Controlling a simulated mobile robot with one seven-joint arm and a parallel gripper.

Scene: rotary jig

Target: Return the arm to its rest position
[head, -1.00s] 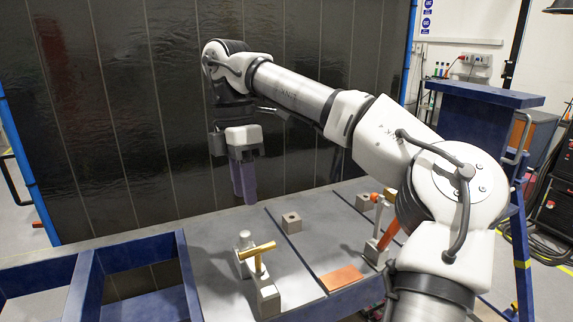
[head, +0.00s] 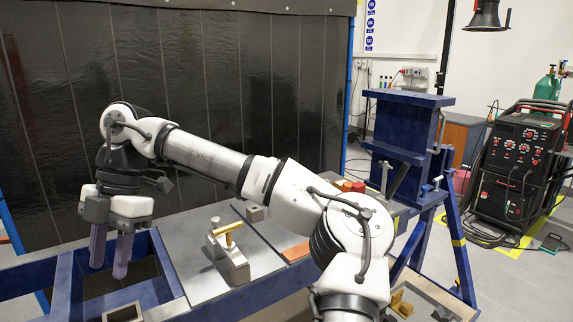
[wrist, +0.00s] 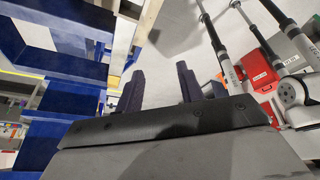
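My gripper (head: 109,268) hangs at the left of the head view with its two purple fingers pointing down and a gap between them. It is open and nothing shows between the fingers. It appears in front of the open blue frame (head: 65,285) at the left end of the bench; its exact height above it cannot be told. My arm stretches from the lower right across the bench. In the wrist view the two dark fingers (wrist: 159,88) stand apart, also with nothing between them.
The grey bench top (head: 190,262) carries a clamp with a yellow handle (head: 232,228), an orange plate (head: 296,251) and a small block (head: 255,213). A dark curtain (head: 230,80) stands behind. A blue stand (head: 408,125) and a welding machine (head: 518,165) are at the right.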

